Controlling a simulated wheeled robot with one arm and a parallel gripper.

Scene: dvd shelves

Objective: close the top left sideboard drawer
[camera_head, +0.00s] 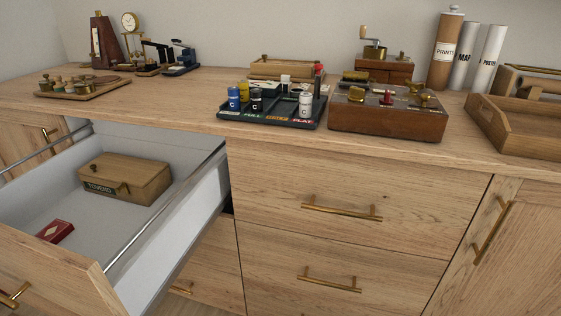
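The top left sideboard drawer (192,226) is pulled far out at the left of the head view. Its wooden front (55,268) faces the lower left corner, with a brass bar handle (12,296) partly cut off by the picture edge. Inside the white drawer lie a wooden box (126,178) with a dark label and a small red box (55,231). The sideboard (290,190) is light wood. My gripper does not show in this view.
The drawers (340,212) to the right are shut, with brass bar handles. A cupboard door (510,245) is at far right. The top carries a battery tray (275,117), a wooden instrument box (390,120), a weight tray (82,90), a metronome (104,42) and paper tubes (464,57).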

